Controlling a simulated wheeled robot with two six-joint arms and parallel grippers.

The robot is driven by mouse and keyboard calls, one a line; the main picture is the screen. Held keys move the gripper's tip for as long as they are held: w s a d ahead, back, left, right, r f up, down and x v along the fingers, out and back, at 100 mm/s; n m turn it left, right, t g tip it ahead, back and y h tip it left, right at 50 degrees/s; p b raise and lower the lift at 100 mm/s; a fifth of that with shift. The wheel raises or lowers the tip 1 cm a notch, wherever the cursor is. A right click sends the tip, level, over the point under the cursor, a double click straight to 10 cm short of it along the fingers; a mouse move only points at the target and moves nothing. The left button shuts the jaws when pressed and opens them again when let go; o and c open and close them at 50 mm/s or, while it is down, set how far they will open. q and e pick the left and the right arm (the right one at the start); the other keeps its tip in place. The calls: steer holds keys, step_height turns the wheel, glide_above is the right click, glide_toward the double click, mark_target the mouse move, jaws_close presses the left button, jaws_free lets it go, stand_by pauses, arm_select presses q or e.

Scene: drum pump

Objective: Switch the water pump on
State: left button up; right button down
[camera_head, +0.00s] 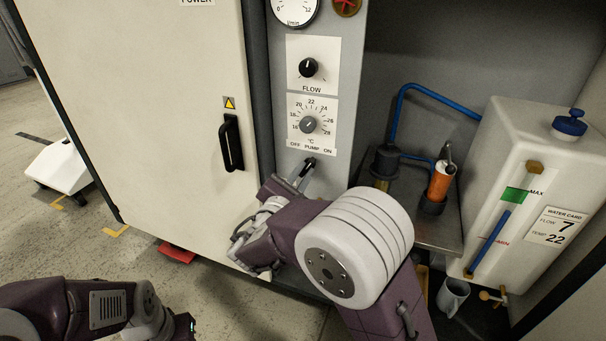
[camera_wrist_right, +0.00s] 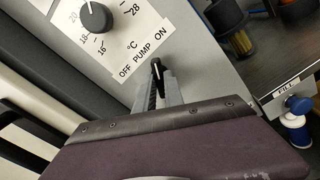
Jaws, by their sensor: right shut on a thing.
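The pump switch (camera_head: 310,161) is a small black lever on the grey control panel, under the label "OFF PUMP ON". Its tip leans toward the ON side of the label, though its base is hidden. In the right wrist view the lever (camera_wrist_right: 156,68) stands between the two fingertips. My right gripper (camera_head: 301,175) is shut on the lever, and its fingers also show in the wrist view (camera_wrist_right: 160,92). My left gripper (camera_head: 186,326) is low at the left, far from the panel, and its jaws cannot be made out.
Above the switch are a temperature knob (camera_head: 308,125), a flow knob (camera_head: 308,68) and a gauge (camera_head: 294,8). A cabinet door with a black handle (camera_head: 231,143) is at left. A white water tank (camera_head: 540,150), an orange cylinder (camera_head: 440,182) and a blue hose (camera_head: 440,97) are at right.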

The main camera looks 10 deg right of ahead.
steer(key=c, duration=1.4)
jaws_free()
steer(key=shift+c, duration=0.2)
steer(key=shift+s+a+r, duration=0.1)
steer(key=shift+s+a, duration=0.2)
steer(key=p+v, duration=0.3)
steer(key=v, duration=0.5)
steer(key=shift+s+p, duration=0.2)
steer(key=shift+p, duration=0.2)
